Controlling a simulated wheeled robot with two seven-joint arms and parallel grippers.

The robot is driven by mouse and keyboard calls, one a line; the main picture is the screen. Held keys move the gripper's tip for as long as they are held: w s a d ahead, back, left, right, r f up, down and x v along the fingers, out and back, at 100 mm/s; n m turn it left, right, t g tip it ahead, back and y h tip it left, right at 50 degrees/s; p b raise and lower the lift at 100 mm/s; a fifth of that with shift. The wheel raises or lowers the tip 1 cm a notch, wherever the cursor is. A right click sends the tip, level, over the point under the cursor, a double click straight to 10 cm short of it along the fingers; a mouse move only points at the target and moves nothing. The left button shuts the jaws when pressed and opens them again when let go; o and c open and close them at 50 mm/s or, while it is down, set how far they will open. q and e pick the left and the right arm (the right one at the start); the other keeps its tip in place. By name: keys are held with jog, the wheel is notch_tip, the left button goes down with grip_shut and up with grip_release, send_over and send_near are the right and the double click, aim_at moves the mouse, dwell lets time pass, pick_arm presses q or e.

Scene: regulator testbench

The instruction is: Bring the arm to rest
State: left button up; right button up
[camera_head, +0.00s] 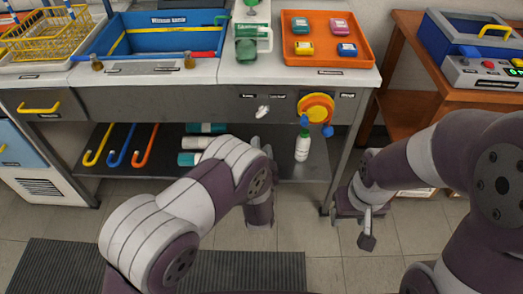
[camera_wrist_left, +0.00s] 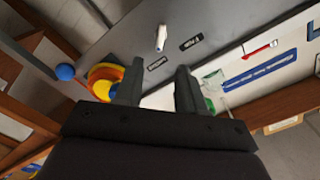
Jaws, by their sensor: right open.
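My left arm reaches in from the lower left of the head view. My right gripper (camera_head: 362,222) is over the floor, right of the bench leg. It is open and holds nothing that I can see. Neither gripper visibly touches anything.
The bench front panel (camera_head: 170,103) carries a white lever (camera_head: 262,112) and an orange-yellow dial (camera_head: 316,106). A spray bottle (camera_head: 302,142) and hooked canes (camera_head: 122,146) are on the shelf. An orange tray (camera_head: 355,56) lies on top. A wooden side table (camera_head: 412,80) stands right.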

pick_arm(q)
jog(key=shift+s+r, duration=0.1)
jog(key=s+f+n+g+h, duration=0.1)
jog(key=s+f+n+g, duration=0.2)
jog(key=s+f+g, duration=0.7)
jog(key=s+a+r+n+g+y, duration=0.1)
jog(key=s+a+r+n+g, duration=0.3)
jog(key=s+a+r+g, duration=0.7)
jog(key=s+a+r+n+t+p, duration=0.1)
jog(key=a+r+t+p, duration=0.1)
jog(key=r+p, duration=0.8)
jog(key=s+a+r+n+t+p, duration=0.1)
jog(key=a+r+p, duration=0.3)
jog(key=r+p, duration=0.5)
notch_tip(320, 180, up, 7)
jog(key=shift+s+a+f+t+p, duration=0.1)
jog(key=shift+s+a+t+p, duration=0.2)
jog(key=shift+s+t, duration=0.35)
